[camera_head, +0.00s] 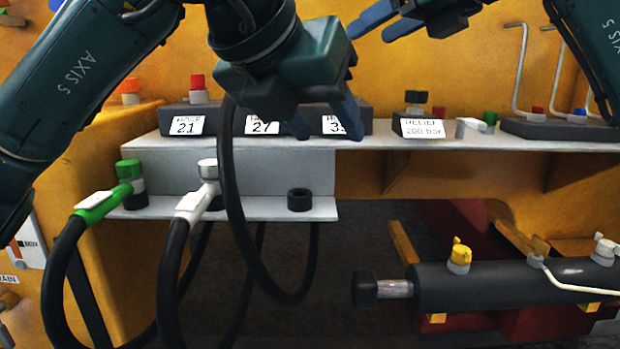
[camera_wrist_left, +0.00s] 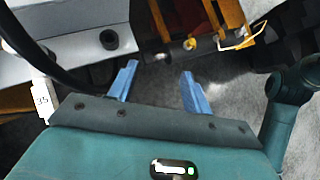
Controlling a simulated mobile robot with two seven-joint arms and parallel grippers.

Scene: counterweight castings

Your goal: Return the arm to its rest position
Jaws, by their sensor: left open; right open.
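My left gripper (camera_head: 322,118) hangs over the shelf, in front of the label blocks at upper middle. In the left wrist view its two blue fingers (camera_wrist_left: 160,70) are spread, with nothing between them. My right gripper (camera_head: 386,24) shows at the top of the head view, its blue fingers apart and empty. My left arm (camera_head: 80,85) reaches in from the left. My right arm (camera_head: 598,40) shows at the top right.
A metal shelf (camera_head: 470,144) carries labelled blocks and a "200 bar" label (camera_head: 422,128). Below, a green-ended hose (camera_head: 98,204) and white-ended hose (camera_head: 192,205) stand beside an empty-looking black socket (camera_head: 300,200). A black hose (camera_head: 229,190) loops below my left gripper. A dark cylinder (camera_head: 480,287) lies lower right.

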